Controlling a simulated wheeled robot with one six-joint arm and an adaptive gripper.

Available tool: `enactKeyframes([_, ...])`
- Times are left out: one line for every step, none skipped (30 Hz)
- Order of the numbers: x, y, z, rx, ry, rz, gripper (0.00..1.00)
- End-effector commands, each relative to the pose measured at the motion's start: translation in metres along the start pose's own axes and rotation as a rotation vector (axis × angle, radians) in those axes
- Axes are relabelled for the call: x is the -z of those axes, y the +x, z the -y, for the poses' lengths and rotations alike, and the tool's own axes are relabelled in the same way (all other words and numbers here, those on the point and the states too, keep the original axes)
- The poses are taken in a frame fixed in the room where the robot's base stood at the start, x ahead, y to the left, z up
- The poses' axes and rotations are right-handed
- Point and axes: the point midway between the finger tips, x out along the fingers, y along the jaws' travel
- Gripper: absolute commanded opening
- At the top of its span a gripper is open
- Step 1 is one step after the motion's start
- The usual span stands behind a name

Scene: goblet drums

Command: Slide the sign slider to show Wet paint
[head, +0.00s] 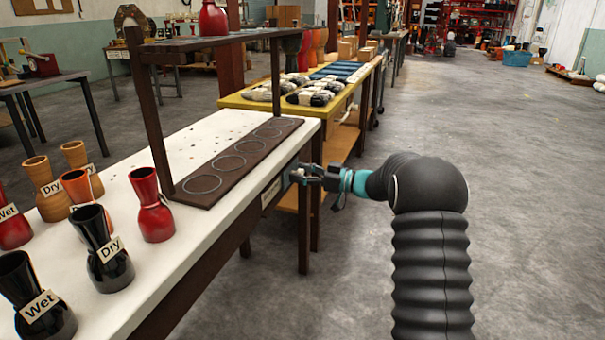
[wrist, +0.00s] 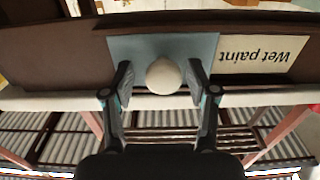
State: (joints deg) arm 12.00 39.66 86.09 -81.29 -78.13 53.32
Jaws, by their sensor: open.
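The sign is a brown board (wrist: 60,55) on the edge of the white-topped table. A cream panel reading "Wet paint" (wrist: 255,52) shows upside down on the right in the wrist view. Beside it is the slider, a pale blue plate (wrist: 125,45) with a round white knob (wrist: 164,76). No other lettering shows. My gripper (wrist: 160,90) is open, with one finger on each side of the knob and a small gap at each side. In the head view my gripper (head: 312,176) is at the table's right edge, partly hiding the slider; a small pale label (head: 270,194) shows there.
The white tabletop (head: 120,210) holds red, black and orange goblet drums, some tagged "Wet" or "Dry". A dark ringed board (head: 238,160) lies along the edge beneath a raised shelf. A yellow table (head: 235,101) stands behind. The floor (head: 530,200) on the right is clear.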

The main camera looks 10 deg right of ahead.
Motion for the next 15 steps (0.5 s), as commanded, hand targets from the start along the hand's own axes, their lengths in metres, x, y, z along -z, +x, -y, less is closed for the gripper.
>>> enactKeyframes([0.0,-0.005,-0.001,-0.003,0.0,0.0,0.58])
enactKeyframes([0.0,-0.009,-0.001,-0.004,0.0,0.0,0.58])
enactKeyframes([0.001,-0.015,-0.002,-0.005,0.0,0.0,0.58])
enactKeyframes([0.001,-0.019,-0.002,-0.005,0.0,-0.001,0.58])
enactKeyframes([0.001,-0.025,-0.001,-0.005,0.0,-0.001,0.58])
enactKeyframes([0.0,-0.033,-0.002,-0.006,0.0,0.0,0.58])
enactKeyframes([0.0,-0.039,-0.002,-0.007,0.0,0.001,0.58])
enactKeyframes([0.001,-0.045,-0.002,-0.007,0.0,0.0,0.58])
enactKeyframes([0.001,-0.054,-0.002,-0.008,0.0,-0.001,0.58])
enactKeyframes([0.001,-0.06,-0.002,-0.008,0.0,0.0,0.58])
enactKeyframes([0.0,-0.066,-0.002,-0.008,0.0,0.0,0.58])
enactKeyframes([0.0,-0.074,-0.002,-0.007,0.001,0.0,0.58])
enactKeyframes([0.0,-0.08,-0.002,-0.008,0.001,0.0,0.58])
enactKeyframes([0.0,-0.085,-0.002,-0.008,0.001,0.0,0.58])
enactKeyframes([0.0,-0.092,-0.002,-0.008,0.0,0.0,0.58])
